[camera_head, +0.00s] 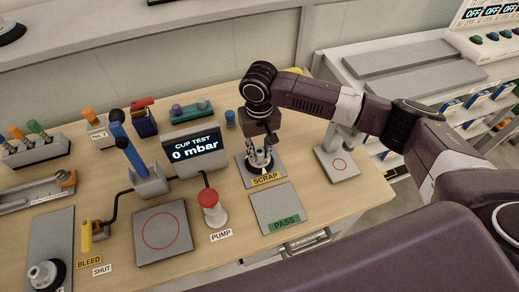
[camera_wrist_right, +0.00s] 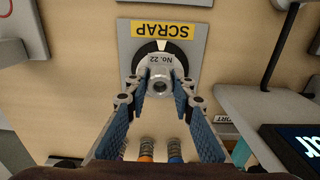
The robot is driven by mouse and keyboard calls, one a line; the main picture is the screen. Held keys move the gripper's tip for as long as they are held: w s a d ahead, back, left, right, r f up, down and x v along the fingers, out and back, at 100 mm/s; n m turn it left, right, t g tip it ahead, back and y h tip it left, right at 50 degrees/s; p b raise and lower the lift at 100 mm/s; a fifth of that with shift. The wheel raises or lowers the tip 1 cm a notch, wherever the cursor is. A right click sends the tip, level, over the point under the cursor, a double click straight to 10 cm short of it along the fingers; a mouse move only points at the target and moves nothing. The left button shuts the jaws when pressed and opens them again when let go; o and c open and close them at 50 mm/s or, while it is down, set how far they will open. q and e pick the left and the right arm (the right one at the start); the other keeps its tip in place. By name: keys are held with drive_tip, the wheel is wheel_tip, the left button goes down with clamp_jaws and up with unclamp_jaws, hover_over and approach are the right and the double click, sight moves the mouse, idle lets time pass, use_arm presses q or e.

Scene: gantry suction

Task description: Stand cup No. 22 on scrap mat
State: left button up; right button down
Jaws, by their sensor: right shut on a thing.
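My right gripper (camera_head: 261,156) reaches down over the grey scrap mat (camera_head: 243,166), which carries a yellow SCRAP label. It is shut on cup No. 22 (camera_head: 258,168), whose dark skirt shows just below the fingers. In the wrist view the cup (camera_wrist_right: 160,60) has a pale metal top marked "No. 22" and a black rim, and sits between the two blue fingers (camera_wrist_right: 160,84). The cup looks upright and lies within the scrap mat (camera_wrist_right: 197,45). I cannot tell whether its underside touches the mat. My left gripper is out of view.
The PASS mat (camera_head: 270,203) lies clear in front of the scrap mat. A red-topped pump button (camera_head: 212,208) and the cup test display (camera_head: 195,149) stand to the left. A grey stand (camera_head: 338,166) is to the right. Another cup (camera_head: 45,274) sits at lower left.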

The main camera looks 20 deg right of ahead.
drive_tip(key=shift+f, duration=0.15)
drive_tip(key=c, duration=1.7)
unclamp_jaws()
drive_tip(key=shift+o, duration=0.2)
wheel_tip(320, 180, up, 12)
drive_tip(key=b, duration=0.2)
drive_tip(key=shift+b, duration=0.3)
